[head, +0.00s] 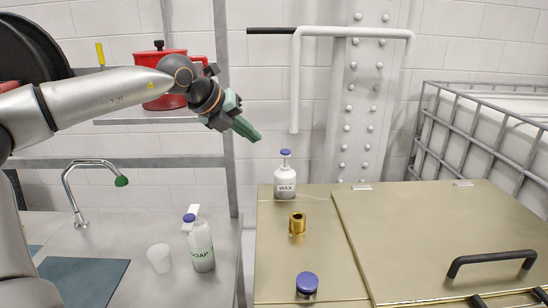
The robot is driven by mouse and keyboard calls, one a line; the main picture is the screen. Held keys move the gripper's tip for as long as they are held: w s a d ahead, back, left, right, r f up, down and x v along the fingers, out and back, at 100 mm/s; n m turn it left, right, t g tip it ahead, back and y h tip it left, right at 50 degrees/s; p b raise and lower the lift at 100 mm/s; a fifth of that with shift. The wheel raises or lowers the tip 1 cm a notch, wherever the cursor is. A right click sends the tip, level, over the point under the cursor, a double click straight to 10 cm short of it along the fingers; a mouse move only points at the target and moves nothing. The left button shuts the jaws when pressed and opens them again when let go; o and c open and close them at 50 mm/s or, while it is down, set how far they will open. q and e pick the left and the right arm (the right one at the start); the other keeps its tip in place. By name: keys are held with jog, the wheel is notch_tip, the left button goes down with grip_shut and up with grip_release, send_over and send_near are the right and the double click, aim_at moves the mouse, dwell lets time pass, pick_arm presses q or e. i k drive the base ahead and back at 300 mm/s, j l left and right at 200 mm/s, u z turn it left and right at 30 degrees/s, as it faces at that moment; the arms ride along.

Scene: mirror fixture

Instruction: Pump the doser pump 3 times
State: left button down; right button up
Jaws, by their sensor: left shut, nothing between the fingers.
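A white bottle labelled WAX (285,185) stands upright at the back left of the brass-coloured worktop, with a blue pump head on a thin stem above it. A white bottle labelled SOAP (202,250) with a blue top and a white spout stands on the grey counter at left. Which one is the doser pump I cannot tell for sure. My left gripper (248,132) has green fingers, shut and empty, pointing down to the right. In the picture it is above and left of the WAX bottle, apart from it. My right gripper does not show.
A brass cylinder (297,223) and a blue-capped piece (307,284) stand on the worktop (275,260). A lid with a black handle (491,262) covers its right. A white cup (160,258), tap (88,165), shelf with red pot (160,62), and white pipe (296,90) surround it.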

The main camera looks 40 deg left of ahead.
aim_at(285, 153)
jog(key=k, duration=1.1)
